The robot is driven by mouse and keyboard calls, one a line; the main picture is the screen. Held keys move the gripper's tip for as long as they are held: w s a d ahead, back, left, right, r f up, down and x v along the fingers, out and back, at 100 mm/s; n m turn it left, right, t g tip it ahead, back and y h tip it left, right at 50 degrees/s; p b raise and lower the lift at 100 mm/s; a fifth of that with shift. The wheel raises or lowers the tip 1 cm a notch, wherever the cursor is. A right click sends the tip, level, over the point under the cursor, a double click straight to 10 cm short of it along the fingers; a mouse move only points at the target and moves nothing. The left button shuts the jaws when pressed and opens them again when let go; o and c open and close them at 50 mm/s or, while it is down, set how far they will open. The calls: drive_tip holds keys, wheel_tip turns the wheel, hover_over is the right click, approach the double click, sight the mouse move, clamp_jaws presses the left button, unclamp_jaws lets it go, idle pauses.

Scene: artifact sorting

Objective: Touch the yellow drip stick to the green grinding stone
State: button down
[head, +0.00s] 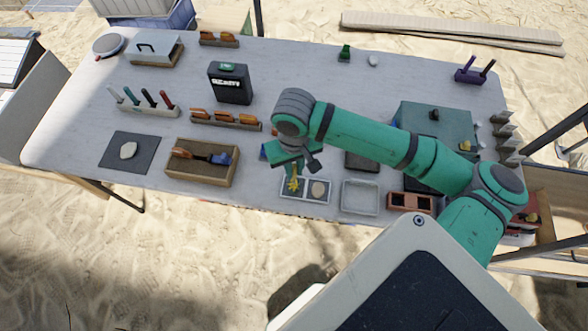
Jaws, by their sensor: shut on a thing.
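My gripper (293,163) points down near the front edge of the table, left of its middle. It is shut on a small yellow thing (294,184), which I take to be the yellow drip stick. The yellow thing hangs over the left part of a shallow two-part tray (307,199). I cannot tell whether it touches the tray. A small green thing (345,53) stands at the back of the table beside a pale stone (373,61). It may be the green grinding stone, but it is too small to be sure.
A round tan stone (318,189) lies in the tray's right part. An empty grey tray (360,197) stands to its right, a brown box (202,164) with tools to its left. A black box (230,84) stands behind. The back middle of the table (295,65) is clear.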

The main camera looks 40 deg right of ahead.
drive_tip(key=shift+r, duration=3.1)
